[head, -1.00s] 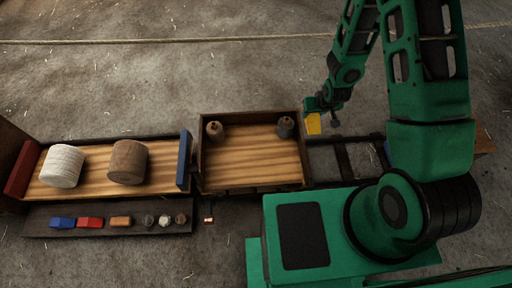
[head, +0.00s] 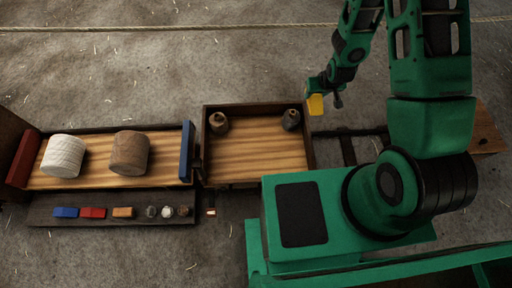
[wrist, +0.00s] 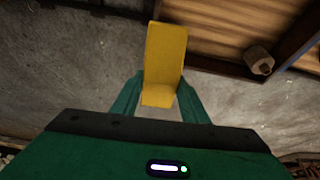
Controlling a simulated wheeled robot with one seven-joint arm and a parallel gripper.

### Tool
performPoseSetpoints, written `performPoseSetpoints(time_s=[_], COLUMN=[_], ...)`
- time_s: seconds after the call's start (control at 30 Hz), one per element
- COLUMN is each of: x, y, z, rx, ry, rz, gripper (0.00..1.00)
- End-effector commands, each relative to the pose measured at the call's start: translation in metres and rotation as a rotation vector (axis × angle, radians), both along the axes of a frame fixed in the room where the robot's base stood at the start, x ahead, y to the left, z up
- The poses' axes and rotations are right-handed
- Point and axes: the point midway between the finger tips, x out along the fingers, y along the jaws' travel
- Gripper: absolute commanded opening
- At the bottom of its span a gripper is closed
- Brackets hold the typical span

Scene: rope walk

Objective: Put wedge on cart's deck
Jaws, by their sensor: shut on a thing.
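The yellow wedge (head: 315,104) is gripped in my gripper (head: 318,92), just outside the far right corner of the cart (head: 309,160). In the wrist view the wedge (wrist: 166,58) stands up between the two green fingers (wrist: 158,92). It appears held above the floor, though its height is hard to judge. The cart's deck (head: 255,155) is bare wood in the middle, inside a dark low rim. The deck also shows at the upper right of the wrist view (wrist: 235,22), beside the wedge.
Two dark knobbed pieces, left (head: 219,122) and right (head: 290,120), stand in the deck's far corners. Left of the cart is a wooden bed with a white roll (head: 63,157) and a brown roll (head: 129,154). A tray (head: 110,220) holds several small blocks. Rails (head: 348,150) run right.

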Motion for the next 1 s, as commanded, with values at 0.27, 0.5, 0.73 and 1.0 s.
performPoseSetpoints(time_s=[0.27, 0.5, 0.73, 1.0], x=[0.017, 0.007, -0.030, -0.064], y=[0.092, 0.209, 0.304, 0.354], z=[-0.057, -0.124, -0.181, -0.214], rx=[0.003, 0.003, 0.002, 0.001], ry=[0.003, 0.003, 0.001, 0.002], rz=[0.367, 0.835, 1.244, 1.489], gripper=[0.14, 0.14, 0.14, 0.14])
